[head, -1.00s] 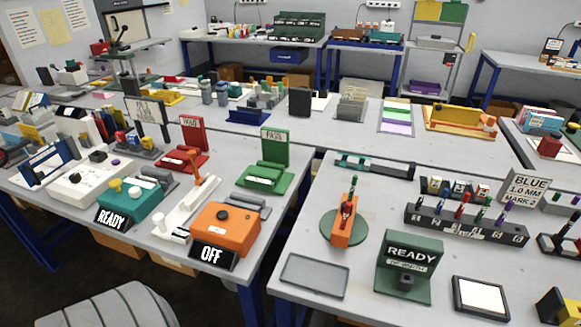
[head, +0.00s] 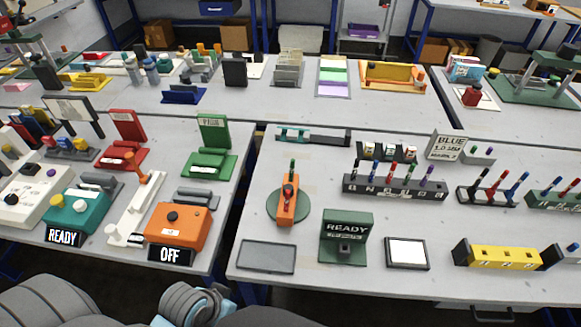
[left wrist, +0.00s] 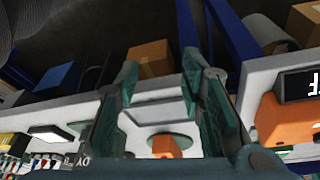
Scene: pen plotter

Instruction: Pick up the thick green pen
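A dark pen rack (head: 395,190) on the right table holds several upright pens, one with a green top (head: 409,172). A pen with a green top (head: 292,165) also stands in the orange holder (head: 287,208) on a round green base. Further right, a smaller dark rack (head: 480,197) holds dark, red and blue pens. I cannot tell which green pen is the thick one. My left gripper (left wrist: 165,85) is open and empty in the left wrist view, with the table edge and an orange part beyond its fingers. My right gripper is not in view.
A green READY stand (head: 345,240), a grey tray (head: 267,257), a white pad (head: 407,253) and a yellow block (head: 497,254) line the right table's front. A gap separates the two front tables.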

